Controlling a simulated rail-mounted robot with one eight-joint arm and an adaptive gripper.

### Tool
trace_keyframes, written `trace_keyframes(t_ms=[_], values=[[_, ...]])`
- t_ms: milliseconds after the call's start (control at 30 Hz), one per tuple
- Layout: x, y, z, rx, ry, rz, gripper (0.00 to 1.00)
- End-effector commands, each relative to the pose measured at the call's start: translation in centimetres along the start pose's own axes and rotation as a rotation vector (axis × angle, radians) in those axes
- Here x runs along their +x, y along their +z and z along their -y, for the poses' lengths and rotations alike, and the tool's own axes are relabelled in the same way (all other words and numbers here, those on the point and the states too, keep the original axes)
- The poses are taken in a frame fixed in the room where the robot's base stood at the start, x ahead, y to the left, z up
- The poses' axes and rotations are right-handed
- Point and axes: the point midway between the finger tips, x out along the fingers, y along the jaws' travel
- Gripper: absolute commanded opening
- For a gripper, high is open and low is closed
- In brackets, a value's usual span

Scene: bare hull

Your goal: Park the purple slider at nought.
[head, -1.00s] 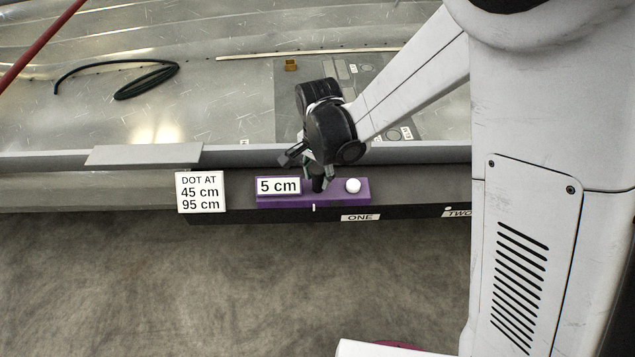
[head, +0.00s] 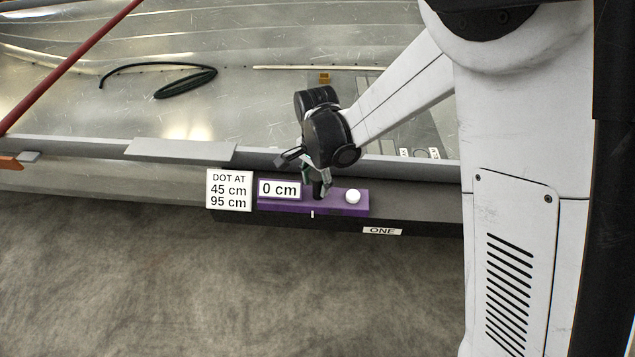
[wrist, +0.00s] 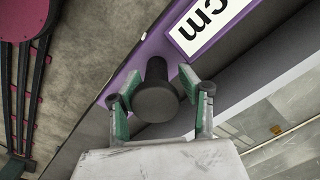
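The purple slider (head: 290,206) sits on the dark ledge in the head view, close to the right of the "DOT AT 45 cm 95 cm" sign (head: 229,190). Its display (head: 279,189) reads "0 cm". My gripper (head: 321,186) is low over the slider. In the wrist view, the green-padded fingers (wrist: 156,92) stand apart, one each side of the slider's black knob (wrist: 157,102), with small gaps seeming to show. Finger contact with the stem is partly hidden by the knob's cap.
The dark ledge (head: 420,207) runs on to the right, with a "ONE" label (head: 382,231) on its front. A grey plate (head: 180,149) lies on the rail behind.

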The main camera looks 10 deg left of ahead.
Motion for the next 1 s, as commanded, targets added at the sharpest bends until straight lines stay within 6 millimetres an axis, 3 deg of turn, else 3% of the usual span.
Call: trace_keyframes(t_ms=[267, 800, 1000], values=[[-0.6, 0.1, -0.1, -0.002, 0.001, 0.002, 0.39], [-9.9, 0.0, -0.1, -0.001, 0.0, 0.001, 0.39], [-11.7, 0.0, 0.0, -0.001, 0.0, 0.001, 0.39]])
